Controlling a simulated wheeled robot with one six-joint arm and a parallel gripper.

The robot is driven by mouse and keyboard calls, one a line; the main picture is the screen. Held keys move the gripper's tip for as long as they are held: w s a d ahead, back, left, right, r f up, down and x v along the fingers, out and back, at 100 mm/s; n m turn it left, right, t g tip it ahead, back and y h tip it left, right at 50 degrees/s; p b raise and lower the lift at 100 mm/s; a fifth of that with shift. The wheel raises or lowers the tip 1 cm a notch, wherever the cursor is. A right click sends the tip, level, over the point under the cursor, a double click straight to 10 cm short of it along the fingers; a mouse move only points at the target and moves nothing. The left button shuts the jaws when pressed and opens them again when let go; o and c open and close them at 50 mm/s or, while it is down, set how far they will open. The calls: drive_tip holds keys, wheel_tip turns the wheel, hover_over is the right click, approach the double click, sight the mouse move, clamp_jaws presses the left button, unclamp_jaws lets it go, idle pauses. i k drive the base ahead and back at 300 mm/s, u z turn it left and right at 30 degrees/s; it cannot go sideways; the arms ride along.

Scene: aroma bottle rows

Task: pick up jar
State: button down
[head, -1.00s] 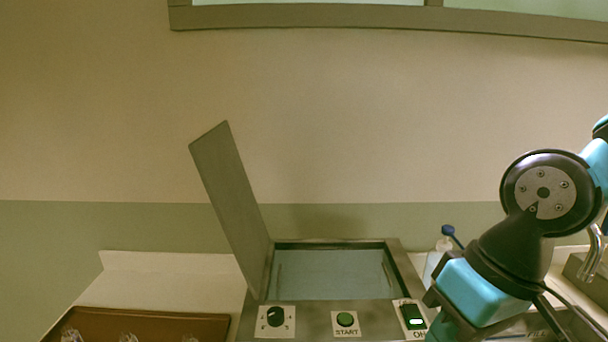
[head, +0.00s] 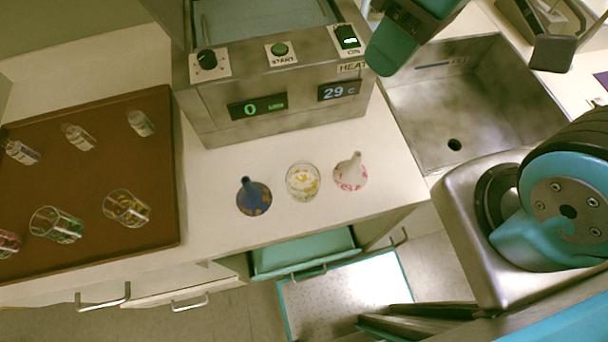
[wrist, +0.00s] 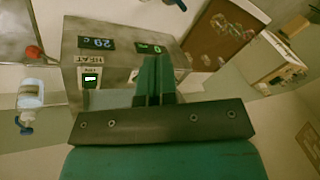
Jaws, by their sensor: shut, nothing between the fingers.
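A clear glass jar (head: 303,182) with yellow and white bits inside stands on the white counter in front of the heating machine. A dark blue funnel-shaped piece (head: 253,196) is to its left and a white one with pink bits (head: 350,172) to its right. More clear glasses with coloured contents, one of them with orange bits (head: 127,208), are on the brown tray. My gripper shows in the wrist view (wrist: 153,82) with its fingers together and nothing between them. It is beside the machine's front, well above the counter and apart from the jar.
The machine (head: 280,95) stands behind the jar, with a dial, a START button and displays. The brown tray (head: 100,160) lies at left, with several small bottles. A metal sink (head: 470,100) is at right. The counter's front edge is just before the jar.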

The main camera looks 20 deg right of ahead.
sight(303, 179)
drive_tip(key=z, duration=0.05)
drive_tip(key=k, duration=1)
drive_tip(key=u, duration=1.4)
drive_tip(key=i, duration=0.6)
drive_tip(key=z, duration=0.8)
